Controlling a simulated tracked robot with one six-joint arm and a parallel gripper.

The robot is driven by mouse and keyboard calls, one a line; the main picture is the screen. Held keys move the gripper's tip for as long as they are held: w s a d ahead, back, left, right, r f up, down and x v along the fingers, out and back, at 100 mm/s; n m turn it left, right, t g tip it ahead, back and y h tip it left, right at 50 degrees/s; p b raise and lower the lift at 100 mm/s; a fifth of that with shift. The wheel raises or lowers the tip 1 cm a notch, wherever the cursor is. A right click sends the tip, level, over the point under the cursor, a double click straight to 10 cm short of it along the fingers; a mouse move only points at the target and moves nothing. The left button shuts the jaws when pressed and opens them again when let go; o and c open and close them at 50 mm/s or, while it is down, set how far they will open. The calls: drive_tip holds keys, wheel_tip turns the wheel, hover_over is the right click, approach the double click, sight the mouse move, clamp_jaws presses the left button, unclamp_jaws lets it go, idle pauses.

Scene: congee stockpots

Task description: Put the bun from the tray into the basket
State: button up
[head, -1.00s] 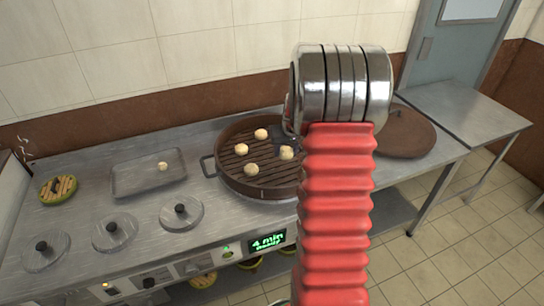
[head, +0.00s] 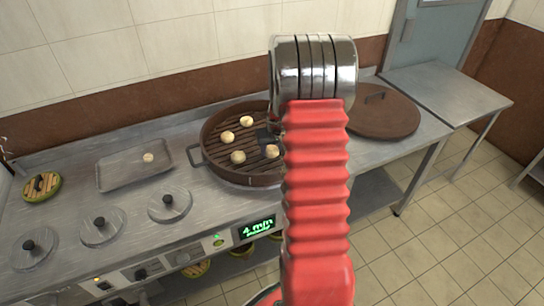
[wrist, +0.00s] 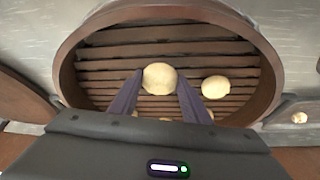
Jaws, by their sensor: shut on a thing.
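The basket (head: 207,166) is a round brown steamer with a slatted floor and holds several pale buns. My gripper (wrist: 160,76) is shut on a round bun (wrist: 159,79), one dark finger on each side, over the basket slats. In the head view this bun (head: 272,151) is at the basket's right side, below the dark gripper (head: 264,139), partly hidden by my arm. I cannot tell whether it touches the slats. Another bun (wrist: 215,87) lies just right of the fingers in the wrist view. The grey tray (head: 121,176) at the left holds one small bun (head: 148,157).
Several lidded pots (head: 169,203) line the counter's front left. A green-rimmed round item (head: 42,187) sits at the far left. A large brown lid (head: 385,114) lies right of the basket. An empty steel table (head: 445,95) stands beyond it.

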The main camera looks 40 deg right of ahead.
sight(272, 156)
drive_tip(key=shift+f, duration=0.1)
drive_tip(key=shift+f, duration=1.75)
drive_tip(key=shift+f, duration=0.1)
drive_tip(key=o, duration=1)
drive_tip(key=shift+o, duration=0.2)
drive_tip(key=v, duration=1.2)
drive_tip(key=shift+a, duration=0.1)
